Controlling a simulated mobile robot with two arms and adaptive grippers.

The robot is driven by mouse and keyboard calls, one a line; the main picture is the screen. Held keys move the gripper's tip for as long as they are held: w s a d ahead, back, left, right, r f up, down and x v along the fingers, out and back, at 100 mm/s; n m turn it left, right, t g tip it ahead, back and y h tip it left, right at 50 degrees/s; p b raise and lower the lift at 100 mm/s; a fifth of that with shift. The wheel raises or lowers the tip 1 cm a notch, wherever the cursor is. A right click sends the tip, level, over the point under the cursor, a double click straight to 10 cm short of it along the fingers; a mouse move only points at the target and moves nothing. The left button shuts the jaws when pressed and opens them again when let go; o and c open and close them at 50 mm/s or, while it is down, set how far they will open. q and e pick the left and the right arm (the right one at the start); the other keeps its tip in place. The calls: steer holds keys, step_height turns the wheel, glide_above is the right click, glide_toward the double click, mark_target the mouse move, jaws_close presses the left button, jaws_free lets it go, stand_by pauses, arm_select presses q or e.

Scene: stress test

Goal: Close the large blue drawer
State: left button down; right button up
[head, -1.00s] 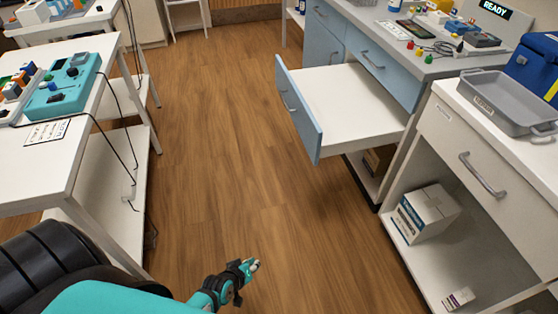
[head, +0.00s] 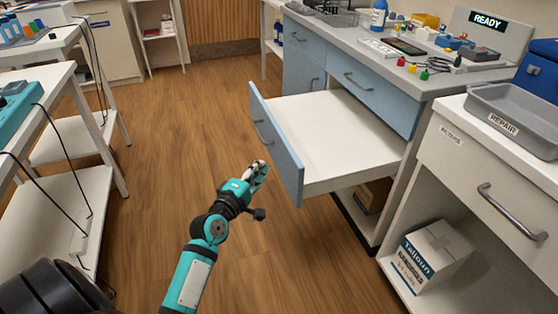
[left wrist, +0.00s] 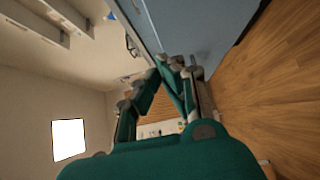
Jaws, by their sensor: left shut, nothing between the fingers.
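The large blue drawer (head: 277,144) stands pulled far out of the grey-topped workbench in the head view. Its white inside (head: 335,135) looks empty. Its blue front has a grey bar handle (head: 262,133) and faces left. My left gripper (head: 260,170) is shut and empty, just left of the drawer front at about its lower half in the picture. I cannot tell whether it touches the front. In the left wrist view the teal fingers (left wrist: 172,65) come together, with a blue panel (left wrist: 190,25) close beyond them. My right gripper is not in view.
A white cabinet (head: 490,165) with a grey tray (head: 510,115) on top stands at right, a carton (head: 432,255) on its shelf. Other blue drawers (head: 372,92) of the workbench are shut. White tables (head: 65,90) with hanging cables stand at left. The wooden floor between is clear.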

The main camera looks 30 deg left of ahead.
mark_target(287, 148)
arm_select(q)
steer(key=shift+w+d+b, duration=0.15)
steer(key=shift+w+d, duration=0.25)
steer(key=shift+w, duration=0.7)
steer(key=shift+w+d+b, duration=0.1)
steer(key=shift+w+d, duration=0.25)
steer(key=shift+w, duration=0.75)
steer(key=shift+w+d+b, duration=0.15)
steer(key=shift+w+d, duration=0.25)
steer(key=shift+w, duration=0.7)
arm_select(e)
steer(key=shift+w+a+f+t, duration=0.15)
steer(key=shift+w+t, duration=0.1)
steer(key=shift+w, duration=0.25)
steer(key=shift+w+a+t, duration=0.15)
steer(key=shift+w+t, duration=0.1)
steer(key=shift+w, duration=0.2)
